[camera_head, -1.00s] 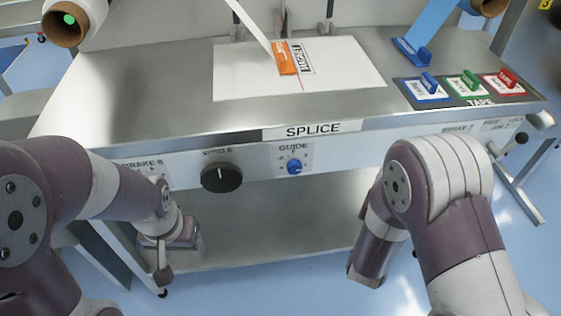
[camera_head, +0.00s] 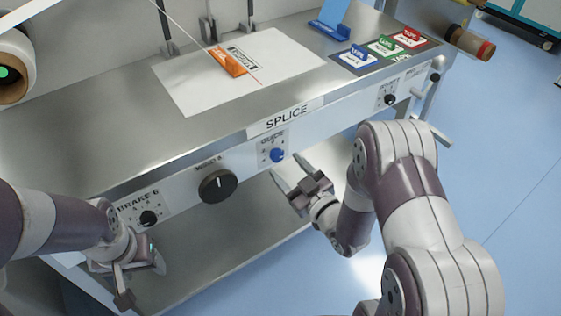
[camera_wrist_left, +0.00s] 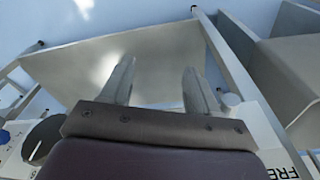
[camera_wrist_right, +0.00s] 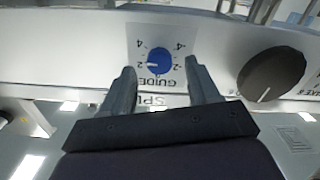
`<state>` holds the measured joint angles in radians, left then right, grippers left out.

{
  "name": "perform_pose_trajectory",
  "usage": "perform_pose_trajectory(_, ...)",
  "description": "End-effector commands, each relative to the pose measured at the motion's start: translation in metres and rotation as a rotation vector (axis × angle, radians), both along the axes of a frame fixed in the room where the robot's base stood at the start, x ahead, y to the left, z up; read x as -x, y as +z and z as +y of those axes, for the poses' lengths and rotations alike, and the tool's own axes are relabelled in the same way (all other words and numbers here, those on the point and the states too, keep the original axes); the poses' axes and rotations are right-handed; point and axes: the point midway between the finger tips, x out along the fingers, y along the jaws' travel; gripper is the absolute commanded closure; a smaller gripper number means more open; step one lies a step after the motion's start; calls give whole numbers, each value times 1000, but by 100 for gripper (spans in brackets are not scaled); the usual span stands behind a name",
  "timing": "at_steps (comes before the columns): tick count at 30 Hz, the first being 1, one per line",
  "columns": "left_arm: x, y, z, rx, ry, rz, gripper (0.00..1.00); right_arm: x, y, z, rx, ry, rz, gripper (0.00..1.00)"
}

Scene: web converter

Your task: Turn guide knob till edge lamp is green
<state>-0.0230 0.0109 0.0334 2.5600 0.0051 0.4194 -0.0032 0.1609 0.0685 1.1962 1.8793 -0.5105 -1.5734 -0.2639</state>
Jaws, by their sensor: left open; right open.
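The blue guide knob (camera_head: 277,155) is on the front panel under the SPLICE label. In the right wrist view the knob (camera_wrist_right: 160,61) has a white mark that appears to point toward the 2. My right gripper (camera_head: 287,170) is open, in front of the panel and just below the knob. Its fingers point at the knob, which shows between them in the right wrist view; they appear apart from it. My left gripper (camera_head: 138,274) is open and empty, low by the BRAKE 6 panel. A green spot (camera_head: 4,72) shows in the roll core at far left; I cannot tell whether it is the edge lamp.
A large black knob (camera_head: 217,186) is left of the guide knob, with a small black brake knob (camera_head: 149,218) further left. A white sheet (camera_head: 200,88) with an orange block (camera_head: 231,62) lies on the bench. Tape blocks stand at the back right.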

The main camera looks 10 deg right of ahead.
Motion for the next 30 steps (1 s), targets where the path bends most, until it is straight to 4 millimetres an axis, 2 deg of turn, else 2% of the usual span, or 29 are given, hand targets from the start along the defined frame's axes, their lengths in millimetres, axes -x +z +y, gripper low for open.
perform_pose_trajectory(3, 0, -3, 0, 0, 0, 0, 40, -19, -1, 8, -1, 2, 0, 40)
perform_pose_trajectory(6, 0, -4, 0, 0, 0, 0, 40, -29, 0, 10, -1, 0, 0, 40)
perform_pose_trajectory(16, 0, -4, 0, 0, 0, 0, 40, -34, 0, 12, -2, -1, 1, 40)
perform_pose_trajectory(17, 0, -4, 0, 0, 0, 0, 40, -34, 0, 12, -2, -1, 1, 46)
perform_pose_trajectory(21, 0, -4, 0, 0, 0, 0, 40, -34, 0, 12, -2, -1, 1, 92)
perform_pose_trajectory(22, 0, -4, 0, 0, 0, 0, 40, -34, 0, 12, -2, -1, 1, 96)
perform_pose_trajectory(30, 0, -3, 0, 0, 0, 0, 40, -34, 0, 12, -26, 0, 10, 96)
